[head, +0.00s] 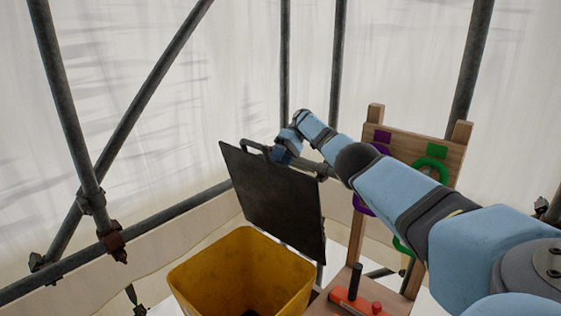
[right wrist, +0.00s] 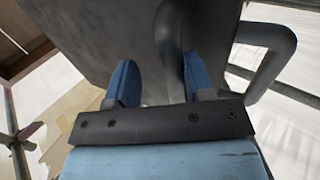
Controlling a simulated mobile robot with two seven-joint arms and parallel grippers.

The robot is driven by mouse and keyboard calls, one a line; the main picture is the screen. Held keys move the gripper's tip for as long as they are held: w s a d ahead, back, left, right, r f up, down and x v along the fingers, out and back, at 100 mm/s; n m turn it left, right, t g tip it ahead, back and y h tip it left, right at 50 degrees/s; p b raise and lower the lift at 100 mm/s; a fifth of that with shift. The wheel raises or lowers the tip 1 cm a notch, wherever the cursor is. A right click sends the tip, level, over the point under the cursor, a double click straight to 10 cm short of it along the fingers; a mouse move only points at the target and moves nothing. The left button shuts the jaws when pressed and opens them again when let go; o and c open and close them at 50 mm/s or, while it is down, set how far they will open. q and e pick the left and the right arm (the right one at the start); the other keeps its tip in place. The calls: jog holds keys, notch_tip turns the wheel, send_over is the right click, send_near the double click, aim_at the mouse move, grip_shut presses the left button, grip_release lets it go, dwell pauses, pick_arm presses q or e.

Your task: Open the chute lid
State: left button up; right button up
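The chute lid (head: 275,200) is a dark square plate. It stands raised on edge, tilted, behind the yellow chute (head: 190,285), whose mouth is uncovered. A dark bar handle (head: 252,146) is at the lid's top edge; the handle also shows in the right wrist view (right wrist: 270,38). My right gripper (head: 284,152) is at the lid's upper edge beside the handle. In the right wrist view its two blue fingers (right wrist: 158,88) are apart, with a dark bar near the right finger and a gap to the left finger. My left gripper is out of view.
A wooden rack (head: 410,145) with purple and green rings stands at the right, partly behind my right arm. An orange tool (head: 350,302) with a black handle lies at its foot. Scaffold poles (head: 150,85) and white sheeting surround the space.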

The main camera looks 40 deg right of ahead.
pick_arm(q)
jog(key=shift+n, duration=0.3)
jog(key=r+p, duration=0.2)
jog(key=p, duration=0.1)
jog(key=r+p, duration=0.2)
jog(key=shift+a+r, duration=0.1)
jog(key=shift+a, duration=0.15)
pick_arm(e)
notch_tip(320, 180, up, 20)
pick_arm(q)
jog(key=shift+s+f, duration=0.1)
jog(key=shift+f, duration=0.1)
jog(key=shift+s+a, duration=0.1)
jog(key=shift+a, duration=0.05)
pick_arm(e)
jog(key=shift+f, duration=0.1)
